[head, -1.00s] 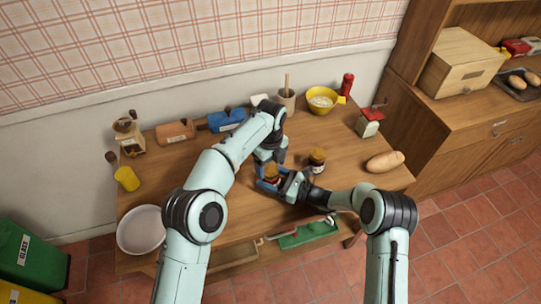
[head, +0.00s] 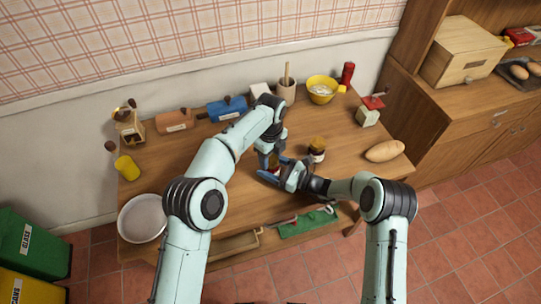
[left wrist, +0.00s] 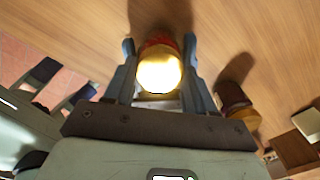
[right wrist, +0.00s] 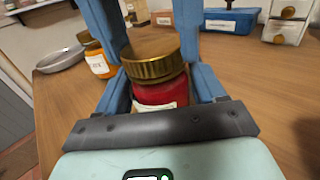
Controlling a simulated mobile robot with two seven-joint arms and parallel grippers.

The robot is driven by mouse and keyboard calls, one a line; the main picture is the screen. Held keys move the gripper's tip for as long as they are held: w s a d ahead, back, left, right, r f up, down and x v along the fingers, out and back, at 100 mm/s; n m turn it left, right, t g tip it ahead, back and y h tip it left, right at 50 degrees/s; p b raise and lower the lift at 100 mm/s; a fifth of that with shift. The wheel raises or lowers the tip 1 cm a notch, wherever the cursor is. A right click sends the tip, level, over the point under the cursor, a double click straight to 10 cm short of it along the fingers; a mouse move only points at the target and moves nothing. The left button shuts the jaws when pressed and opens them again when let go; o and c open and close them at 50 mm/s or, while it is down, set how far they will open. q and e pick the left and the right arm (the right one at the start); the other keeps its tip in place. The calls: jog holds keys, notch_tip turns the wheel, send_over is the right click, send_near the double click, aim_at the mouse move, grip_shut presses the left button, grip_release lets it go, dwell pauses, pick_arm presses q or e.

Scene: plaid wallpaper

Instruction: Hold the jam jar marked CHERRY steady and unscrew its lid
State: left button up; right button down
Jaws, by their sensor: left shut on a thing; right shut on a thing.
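A jam jar with red contents (right wrist: 160,92) and a gold lid (right wrist: 153,60) stands between both grippers; its white label is mostly hidden and I cannot read it. My right gripper (right wrist: 160,80) is shut on the jar's body from the side. My left gripper (left wrist: 160,62) comes down from above, its fingers on either side of the lid, shut on it. The lid also shows from above in the left wrist view (left wrist: 160,72). The lid sits on the jar. In the head view the jar is largely hidden by the grippers.
A second gold-lidded jar (head: 317,150) stands close by on the right. An orange jar (right wrist: 98,60) shows beyond in the right wrist view. A bread loaf (head: 384,151), yellow bowl (head: 321,90) and white basin (head: 142,218) stand farther off. The table's right front is fairly clear.

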pick_arm(q)
jog(key=n, duration=1.3)
jog(key=shift+r+n, duration=0.1)
jog(key=shift+n, duration=0.2)
jog(key=n, duration=1.3)
jog(key=shift+n, duration=0.3)
jog(key=n, duration=0.7)
